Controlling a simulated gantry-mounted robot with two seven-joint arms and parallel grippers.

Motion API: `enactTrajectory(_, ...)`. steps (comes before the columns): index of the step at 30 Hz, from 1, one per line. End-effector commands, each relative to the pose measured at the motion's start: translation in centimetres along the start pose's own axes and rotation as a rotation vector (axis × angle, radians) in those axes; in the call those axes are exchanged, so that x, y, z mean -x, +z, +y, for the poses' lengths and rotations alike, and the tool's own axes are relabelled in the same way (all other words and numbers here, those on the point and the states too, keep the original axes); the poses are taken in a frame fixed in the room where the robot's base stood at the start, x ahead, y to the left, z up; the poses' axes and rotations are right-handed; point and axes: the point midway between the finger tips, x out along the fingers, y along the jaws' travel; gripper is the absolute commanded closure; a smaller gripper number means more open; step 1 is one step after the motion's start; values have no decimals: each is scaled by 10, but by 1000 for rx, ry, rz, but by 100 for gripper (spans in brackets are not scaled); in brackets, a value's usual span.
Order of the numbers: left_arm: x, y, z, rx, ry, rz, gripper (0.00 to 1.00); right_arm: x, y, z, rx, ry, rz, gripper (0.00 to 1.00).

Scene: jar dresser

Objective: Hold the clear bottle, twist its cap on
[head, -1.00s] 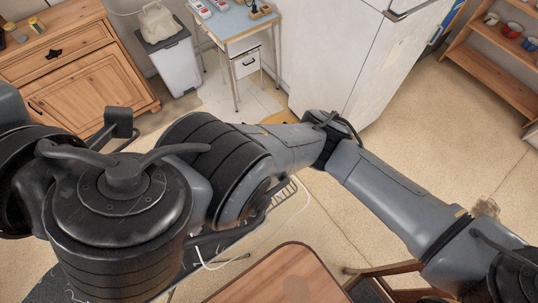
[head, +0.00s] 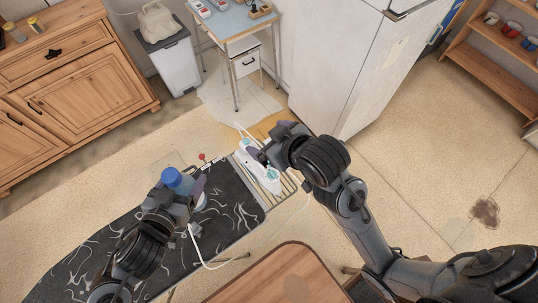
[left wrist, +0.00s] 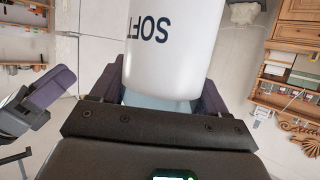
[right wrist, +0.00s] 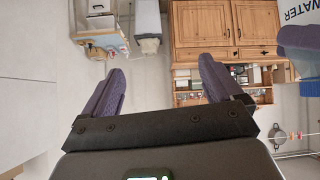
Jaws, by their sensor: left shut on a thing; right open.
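My left gripper (head: 184,187) is shut around the clear bottle (head: 184,182), above the ironing board. A round blue cap (head: 171,176) shows at the bottle's top; I cannot tell how tightly it sits. In the left wrist view the bottle's white label (left wrist: 174,45) with dark letters stands between the fingers. In the right wrist view part of the bottle (right wrist: 300,38) shows at the upper right edge, with "WATER" upside down. My right gripper (head: 260,150) is open and empty, right of the bottle and above the iron. Its spread fingers (right wrist: 160,90) show in the right wrist view.
A black patterned ironing board (head: 105,235) lies below, with a white and teal iron (head: 262,174) on its rack. A wooden table (head: 270,278) is at the front. A wooden dresser (head: 75,90), a small desk (head: 237,22) and a white fridge (head: 335,65) stand behind.

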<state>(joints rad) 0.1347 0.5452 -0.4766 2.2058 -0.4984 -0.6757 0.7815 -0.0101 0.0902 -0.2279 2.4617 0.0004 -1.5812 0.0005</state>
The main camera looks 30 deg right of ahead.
Motion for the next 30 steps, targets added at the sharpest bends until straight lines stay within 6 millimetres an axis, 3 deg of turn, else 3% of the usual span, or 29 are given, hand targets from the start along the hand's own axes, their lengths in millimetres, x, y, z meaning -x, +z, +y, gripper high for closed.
enactTrajectory(1, 0, -1, 0, 0, 0, 2, 100, -4, 30, 5, -19, 7, -61, 7)
enactTrajectory(6, 0, -1, 0, 0, 0, 2, 100, -9, 114, 16, -60, 26, -237, 7)
enactTrajectory(12, 0, -1, 0, 0, 0, 2, 100, -4, 195, 11, -76, 19, -409, 7)
enactTrajectory(15, 0, -1, 0, 0, 0, 2, 100, 1, 222, 4, -77, 8, -468, 7)
enactTrajectory(21, 0, -1, 0, 0, 0, 2, 100, 9, 250, -3, -81, -5, -532, 7)
enactTrajectory(30, 0, -1, 0, 0, 0, 2, 100, 10, 256, -5, -82, -9, -545, 7)
